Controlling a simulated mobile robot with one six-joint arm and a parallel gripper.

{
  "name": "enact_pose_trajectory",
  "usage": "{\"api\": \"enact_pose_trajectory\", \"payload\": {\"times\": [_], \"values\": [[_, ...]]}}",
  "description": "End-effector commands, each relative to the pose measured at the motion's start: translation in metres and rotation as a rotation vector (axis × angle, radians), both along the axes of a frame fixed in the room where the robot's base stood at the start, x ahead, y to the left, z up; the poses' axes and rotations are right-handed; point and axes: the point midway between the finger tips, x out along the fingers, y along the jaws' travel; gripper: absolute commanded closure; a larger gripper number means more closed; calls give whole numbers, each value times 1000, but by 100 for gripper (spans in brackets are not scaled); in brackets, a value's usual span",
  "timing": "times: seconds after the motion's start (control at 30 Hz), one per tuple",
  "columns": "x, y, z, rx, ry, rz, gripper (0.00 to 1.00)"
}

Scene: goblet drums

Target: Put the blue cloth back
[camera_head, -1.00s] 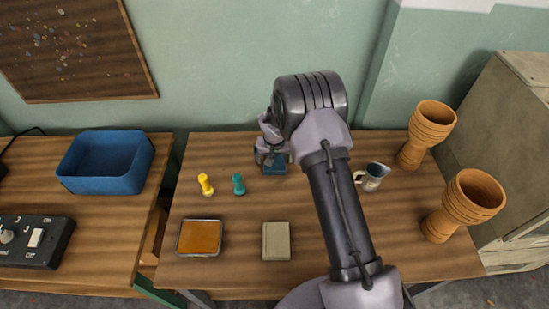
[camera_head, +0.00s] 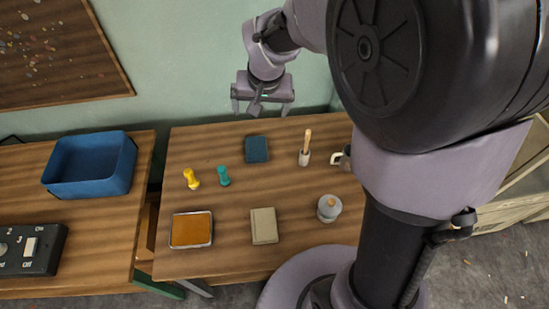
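The blue cloth (camera_head: 257,149) is a dark blue folded square. It lies flat near the back edge of the middle table, with nothing on it. My gripper (camera_head: 263,106) is above and behind the cloth, in front of the green wall. Its two fingers are spread wide with nothing between them, and it is clear of the cloth.
On the table are a yellow peg (camera_head: 191,179), a teal peg (camera_head: 224,176), an orange-filled tray (camera_head: 191,230), a beige block (camera_head: 264,226), a wooden-handled tool in a holder (camera_head: 305,150) and a grey jar (camera_head: 329,208). A blue bin (camera_head: 91,165) stands left. My arm hides the right side.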

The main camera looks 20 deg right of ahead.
Motion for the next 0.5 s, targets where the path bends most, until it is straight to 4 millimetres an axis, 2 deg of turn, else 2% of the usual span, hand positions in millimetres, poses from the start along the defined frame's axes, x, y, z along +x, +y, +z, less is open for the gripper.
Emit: {"api": "enact_pose_trajectory", "payload": {"times": [0.03, 0.1, 0.2, 0.23, 0.33, 0.4, 0.5], "values": [[-36, 2, 36, 26, -35, -14, 6], [-92, 7, 69, 69, -68, -31, 6], [-163, 17, 89, 129, -109, -41, 6], [-179, 20, 91, 143, -119, -42, 6], [-217, 27, 89, 180, -143, -40, 6], [-230, 30, 88, 193, -150, -40, 6], [-235, 31, 86, 199, -152, -38, 6]]}}
